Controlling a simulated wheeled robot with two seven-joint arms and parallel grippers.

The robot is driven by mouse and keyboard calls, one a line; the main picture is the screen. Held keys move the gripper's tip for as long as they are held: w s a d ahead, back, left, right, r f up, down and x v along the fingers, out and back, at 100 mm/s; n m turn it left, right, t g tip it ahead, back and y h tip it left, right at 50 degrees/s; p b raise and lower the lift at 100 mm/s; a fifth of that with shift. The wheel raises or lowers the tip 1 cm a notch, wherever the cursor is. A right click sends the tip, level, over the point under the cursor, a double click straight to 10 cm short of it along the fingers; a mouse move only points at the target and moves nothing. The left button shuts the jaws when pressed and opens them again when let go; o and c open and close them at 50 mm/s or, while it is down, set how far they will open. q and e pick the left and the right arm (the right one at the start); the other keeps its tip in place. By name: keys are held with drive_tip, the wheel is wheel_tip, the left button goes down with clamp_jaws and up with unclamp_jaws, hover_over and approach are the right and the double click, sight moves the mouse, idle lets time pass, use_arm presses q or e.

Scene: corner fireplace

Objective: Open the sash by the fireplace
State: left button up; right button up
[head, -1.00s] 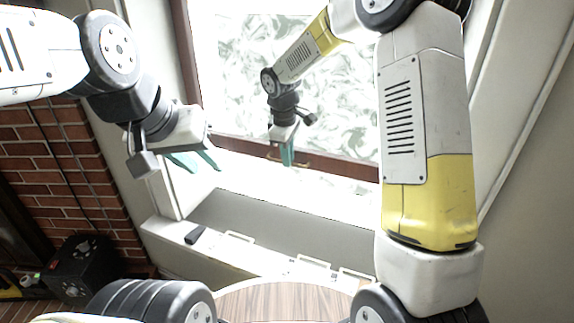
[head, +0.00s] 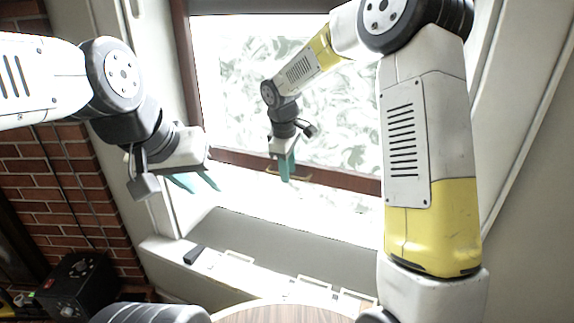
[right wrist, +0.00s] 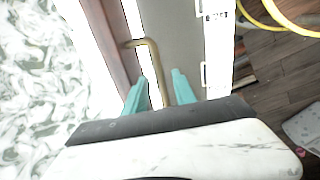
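The sash (head: 235,75) has a reddish-brown frame and bright patterned glass, at the centre of the head view. Its bottom rail (head: 345,183) carries a brass handle (head: 302,175), which also shows in the right wrist view (right wrist: 155,68). My right gripper (head: 286,172) is at this handle, fingers pointing down. In the right wrist view, its teal fingers (right wrist: 160,92) are apart, with the handle's bar in line with the gap between them; I cannot tell whether they touch it. My left gripper (head: 196,182) is open and empty, left of the sash and away from it.
Below the window is a white cabinet (head: 222,282) with pale handles and a small black object (head: 194,254) on it. A round wooden table (head: 285,313) is at the front. The brick fireplace wall (head: 70,180) and a black box (head: 75,285) stand at left.

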wheel_tip(320, 180, up, 8)
drive_tip(key=s, duration=0.1)
drive_tip(key=shift+s+a+f, duration=0.15)
drive_tip(key=shift+a+f, duration=0.05)
drive_tip(key=shift+a, duration=0.05)
drive_tip(key=shift+r, duration=0.1)
drive_tip(key=s+d+r+m+t+y, duration=0.1)
drive_tip(key=s+d+r+m, duration=0.3)
drive_tip(key=s, duration=0.3)
drive_tip(key=s+d+r+m+t, duration=0.1)
drive_tip(key=s+d+r+m, duration=0.15)
drive_tip(key=s+d, duration=0.35)
drive_tip(key=s+d+m+t+y, duration=0.1)
drive_tip(key=s+m, duration=0.2)
drive_tip(key=s, duration=0.3)
drive_tip(key=s+d+m+t+y, duration=0.1)
drive_tip(key=s+d+m, duration=0.1)
drive_tip(key=s, duration=0.4)
drive_tip(key=shift+s+d+f+m, duration=0.3)
drive_tip(key=shift+s+m, duration=0.1)
drive_tip(key=shift+m, duration=0.35)
